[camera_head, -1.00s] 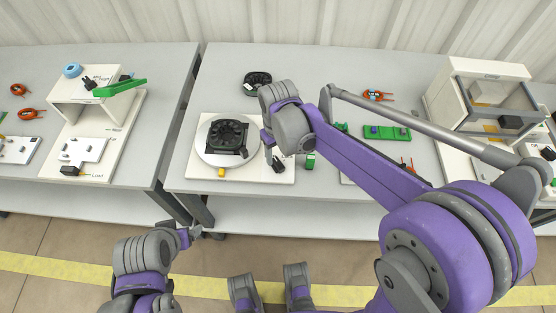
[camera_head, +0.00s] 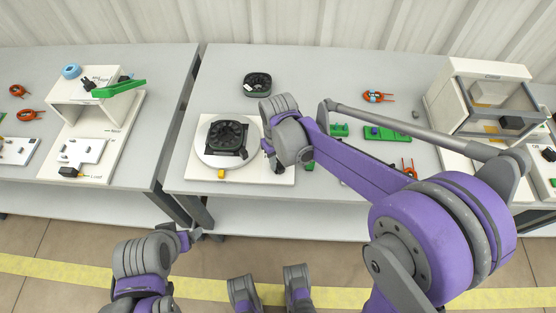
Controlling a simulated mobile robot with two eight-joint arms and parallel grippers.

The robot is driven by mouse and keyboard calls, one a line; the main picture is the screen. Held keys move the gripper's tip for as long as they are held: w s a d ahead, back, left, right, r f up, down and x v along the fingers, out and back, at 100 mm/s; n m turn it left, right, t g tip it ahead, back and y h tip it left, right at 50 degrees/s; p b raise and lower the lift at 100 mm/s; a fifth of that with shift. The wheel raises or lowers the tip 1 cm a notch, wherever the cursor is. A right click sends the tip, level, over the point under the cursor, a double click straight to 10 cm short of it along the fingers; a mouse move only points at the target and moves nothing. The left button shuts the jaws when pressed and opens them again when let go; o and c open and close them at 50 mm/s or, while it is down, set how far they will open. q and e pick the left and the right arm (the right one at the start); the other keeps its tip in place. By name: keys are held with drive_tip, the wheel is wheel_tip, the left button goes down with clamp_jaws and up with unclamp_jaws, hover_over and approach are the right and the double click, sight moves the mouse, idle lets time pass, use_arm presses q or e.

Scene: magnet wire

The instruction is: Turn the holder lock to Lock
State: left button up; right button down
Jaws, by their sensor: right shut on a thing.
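The holder is a black square fixture (camera_head: 227,138) on a round white turntable (camera_head: 207,157), set on a white base plate (camera_head: 286,178). A small dark part, seemingly the holder lock (camera_head: 278,167), stands at the right side of this plate. My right gripper (camera_head: 269,149) is at that part, right of the turntable, and is shut on it; the wrist hides much of the contact, and the lock's marks are too small to read. My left gripper (camera_head: 194,235) hangs low in front of the tables, away from the holder; its jaws are too small to judge.
A yellow block (camera_head: 221,174) sits at the turntable's front edge. A round black part (camera_head: 257,84) lies behind. A green plate (camera_head: 387,133) and an orange coil (camera_head: 376,97) lie to the right, near a white enclosure (camera_head: 487,90). A white stand (camera_head: 88,103) is on the left table.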

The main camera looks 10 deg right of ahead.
sight(278, 164)
drive_tip(key=shift+m, duration=0.3)
drive_tip(key=m, duration=0.9)
drive_tip(key=shift+m, duration=2.3)
drive_tip(key=c, duration=0.7)
unclamp_jaws()
wheel_tip(278, 164, up, 11)
drive_tip(key=shift+f+p, duration=0.1)
drive_tip(key=shift+p, duration=0.9)
